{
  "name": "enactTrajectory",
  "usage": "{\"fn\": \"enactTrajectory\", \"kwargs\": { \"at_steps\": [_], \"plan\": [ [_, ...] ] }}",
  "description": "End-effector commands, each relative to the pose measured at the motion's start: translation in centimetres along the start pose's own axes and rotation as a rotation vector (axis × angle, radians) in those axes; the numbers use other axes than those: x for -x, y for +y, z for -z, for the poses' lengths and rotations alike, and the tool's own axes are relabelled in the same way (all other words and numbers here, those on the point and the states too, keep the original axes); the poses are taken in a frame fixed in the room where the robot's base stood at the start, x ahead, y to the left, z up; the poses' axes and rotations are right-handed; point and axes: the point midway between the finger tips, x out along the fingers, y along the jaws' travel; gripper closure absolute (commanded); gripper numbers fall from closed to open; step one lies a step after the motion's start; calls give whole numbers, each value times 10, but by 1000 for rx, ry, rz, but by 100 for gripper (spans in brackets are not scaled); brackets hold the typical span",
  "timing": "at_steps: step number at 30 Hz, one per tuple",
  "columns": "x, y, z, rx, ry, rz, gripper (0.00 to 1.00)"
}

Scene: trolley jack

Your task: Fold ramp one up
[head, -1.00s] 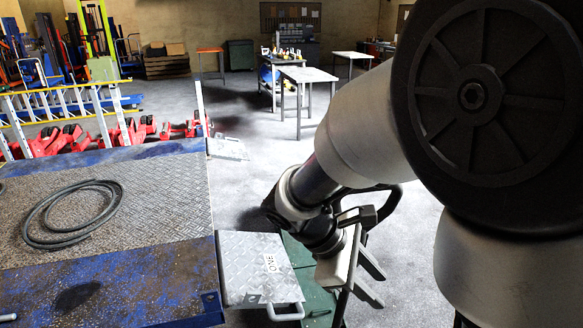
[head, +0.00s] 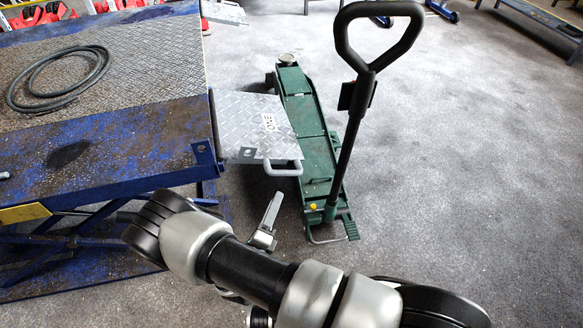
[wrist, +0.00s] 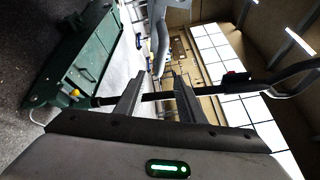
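Ramp one (head: 250,122) is a silver tread-plate flap marked "ONE". It sticks out roughly level from the right edge of the blue lift platform (head: 105,145). A grey loop handle (head: 284,170) is at its near outer corner. My gripper (head: 268,213) is just below and in front of this handle in the head view, apart from it. The wrist view shows both fingers (wrist: 155,97) spread apart with nothing gripped. A grey curved bar (wrist: 160,45), probably the ramp handle, shows beyond the fingertips.
A green trolley jack (head: 312,150) stands on the floor right of the ramp, partly under it. Its tall black handle (head: 350,125) rises close to my gripper. A coiled black hose (head: 58,80) lies on the platform. The floor to the right is clear.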

Motion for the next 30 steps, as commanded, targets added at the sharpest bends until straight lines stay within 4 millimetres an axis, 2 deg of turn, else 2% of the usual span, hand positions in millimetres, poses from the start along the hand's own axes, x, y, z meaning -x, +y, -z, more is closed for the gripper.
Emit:
{"fn": "enactTrajectory", "kwargs": {
  "at_steps": [5,21,25,30],
  "plan": [
    [-25,0,1,0,1,3,64],
    [-139,0,2,-4,5,3,64],
    [-158,0,2,-4,4,3,64],
    [-169,-1,1,-2,3,1,64]
  ]
}}
